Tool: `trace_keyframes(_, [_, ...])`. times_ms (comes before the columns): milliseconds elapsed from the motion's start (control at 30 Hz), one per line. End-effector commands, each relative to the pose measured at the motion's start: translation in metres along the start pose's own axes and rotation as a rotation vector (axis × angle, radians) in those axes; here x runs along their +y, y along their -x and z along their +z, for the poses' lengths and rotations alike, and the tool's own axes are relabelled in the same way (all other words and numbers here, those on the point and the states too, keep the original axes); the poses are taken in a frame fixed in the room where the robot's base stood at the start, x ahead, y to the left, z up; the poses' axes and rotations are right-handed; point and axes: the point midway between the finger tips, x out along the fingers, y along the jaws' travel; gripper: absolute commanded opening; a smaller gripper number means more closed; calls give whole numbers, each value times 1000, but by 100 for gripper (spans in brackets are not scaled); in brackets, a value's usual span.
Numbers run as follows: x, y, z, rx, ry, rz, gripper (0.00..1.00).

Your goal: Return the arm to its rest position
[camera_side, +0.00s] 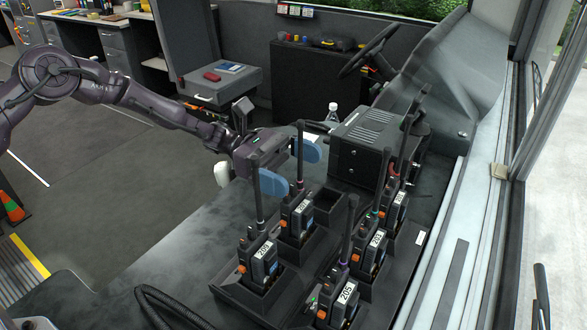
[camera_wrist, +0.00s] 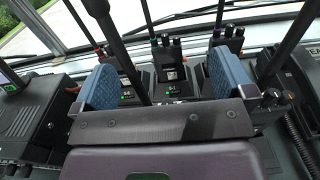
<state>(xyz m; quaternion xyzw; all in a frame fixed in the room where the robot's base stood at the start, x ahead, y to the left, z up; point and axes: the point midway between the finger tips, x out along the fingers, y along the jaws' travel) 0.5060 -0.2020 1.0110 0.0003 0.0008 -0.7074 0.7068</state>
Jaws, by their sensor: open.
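My gripper (camera_side: 289,166) is at the end of the outstretched arm, above the back left of the radio charger bank. It has two blue fingers, set wide apart with nothing held between them. In the wrist view my gripper (camera_wrist: 165,85) also shows open, its blue pads at left and right, with radios and dark antennas beyond. The black charger bank (camera_side: 282,296) holds several upright radios with tall antennas. The radio labelled 202 (camera_side: 297,218) stands close below the fingers, and its antenna rises near them.
One charger pocket (camera_side: 327,199) is empty. The window ledge (camera_side: 455,230) bounds the right side. Open floor (camera_side: 110,185) lies to the left, beneath my arm.

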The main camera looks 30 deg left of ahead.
Motion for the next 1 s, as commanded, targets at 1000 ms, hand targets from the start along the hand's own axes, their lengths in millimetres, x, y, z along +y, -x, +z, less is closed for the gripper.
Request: trace_keyframes(1000, [-137, 86, 124, 879, -662, -293, 100])
